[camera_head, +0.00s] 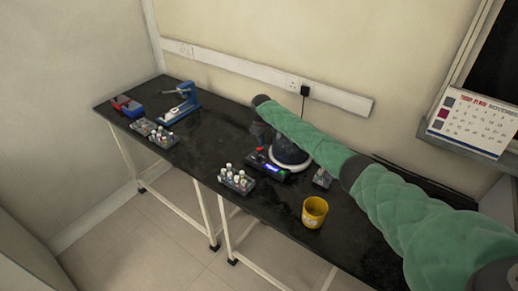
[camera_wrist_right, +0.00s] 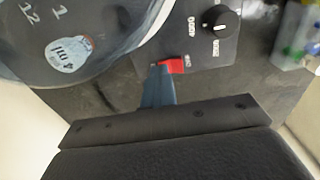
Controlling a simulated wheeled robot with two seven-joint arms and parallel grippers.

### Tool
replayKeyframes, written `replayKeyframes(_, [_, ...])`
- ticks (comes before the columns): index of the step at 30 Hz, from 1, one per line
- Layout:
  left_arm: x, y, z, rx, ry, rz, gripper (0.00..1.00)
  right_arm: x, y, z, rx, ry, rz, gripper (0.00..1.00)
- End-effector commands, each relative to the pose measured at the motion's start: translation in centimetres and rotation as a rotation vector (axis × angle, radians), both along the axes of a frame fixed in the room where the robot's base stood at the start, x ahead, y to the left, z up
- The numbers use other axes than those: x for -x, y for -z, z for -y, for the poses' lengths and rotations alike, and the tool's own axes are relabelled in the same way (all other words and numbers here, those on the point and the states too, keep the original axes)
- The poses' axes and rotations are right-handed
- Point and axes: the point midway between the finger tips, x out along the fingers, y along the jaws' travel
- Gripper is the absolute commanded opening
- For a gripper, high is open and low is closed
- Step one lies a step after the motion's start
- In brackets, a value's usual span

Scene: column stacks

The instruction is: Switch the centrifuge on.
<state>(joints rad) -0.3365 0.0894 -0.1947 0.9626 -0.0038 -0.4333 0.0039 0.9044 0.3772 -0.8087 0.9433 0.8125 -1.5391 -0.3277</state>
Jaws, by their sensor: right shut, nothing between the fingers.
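The centrifuge (camera_head: 293,158) stands on the black bench, with a dark round top and a front panel with a lit blue display. In the right wrist view its rounded lid (camera_wrist_right: 75,35) fills the upper left. A red rocker switch (camera_wrist_right: 173,66) and a black knob (camera_wrist_right: 222,21) are on its grey panel. My right gripper (camera_wrist_right: 160,70) is shut and empty, its fingertips right at the left side of the red switch, partly over it. I cannot tell whether they touch or which way the switch is set. My left gripper is not in view.
A rack of vials (camera_head: 237,180) stands left of the centrifuge, and a yellow cup (camera_head: 314,212) stands to its front right. A small rack (camera_head: 323,178) sits close on its right. More racks and a blue device (camera_head: 180,100) are at the far left. Bench between them is clear.

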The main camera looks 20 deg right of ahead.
Motion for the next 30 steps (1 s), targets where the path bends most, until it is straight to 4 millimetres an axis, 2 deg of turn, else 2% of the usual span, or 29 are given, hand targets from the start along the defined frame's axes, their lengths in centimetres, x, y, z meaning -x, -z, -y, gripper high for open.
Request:
replayKeyframes(21, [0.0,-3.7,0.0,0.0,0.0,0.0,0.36,0.0,-4.6,0.0,-0.001,-0.001,0.001,0.0])
replayKeyframes(30, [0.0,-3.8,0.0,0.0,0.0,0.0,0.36,0.0,-4.9,0.0,0.0,0.0,0.0,0.0])
